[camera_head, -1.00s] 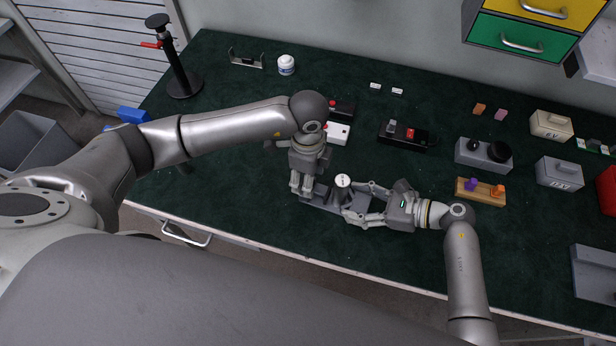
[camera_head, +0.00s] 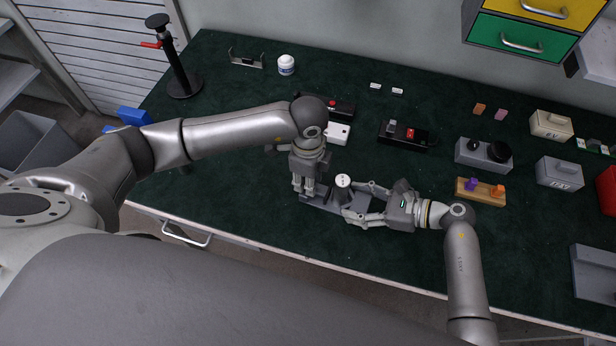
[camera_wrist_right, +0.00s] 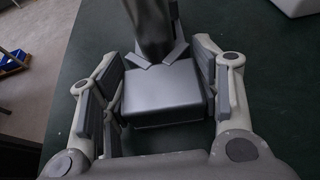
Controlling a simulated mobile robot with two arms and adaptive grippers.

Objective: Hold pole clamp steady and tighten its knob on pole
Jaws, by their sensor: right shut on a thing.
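The pole (camera_head: 343,186) is a short grey post with a pale top. It stands at the middle front of the green bench and also shows in the right wrist view (camera_wrist_right: 150,25). The pole clamp (camera_wrist_right: 165,95) is a grey block with V-shaped jaws touching the pole. My right gripper (camera_head: 361,202) is shut on the clamp from the right, a finger on each side. My left gripper (camera_head: 304,192) points down at the left end of the clamp assembly (camera_head: 324,203). Its fingers are close together; whether they grip is unclear. The knob is not distinguishable and may be hidden there.
A white box (camera_head: 338,133) and a black box with a red button (camera_head: 338,107) lie just behind my left gripper. A black switch box (camera_head: 405,136) and a wooden block with coloured pegs (camera_head: 480,190) stand to the right. The bench front is clear.

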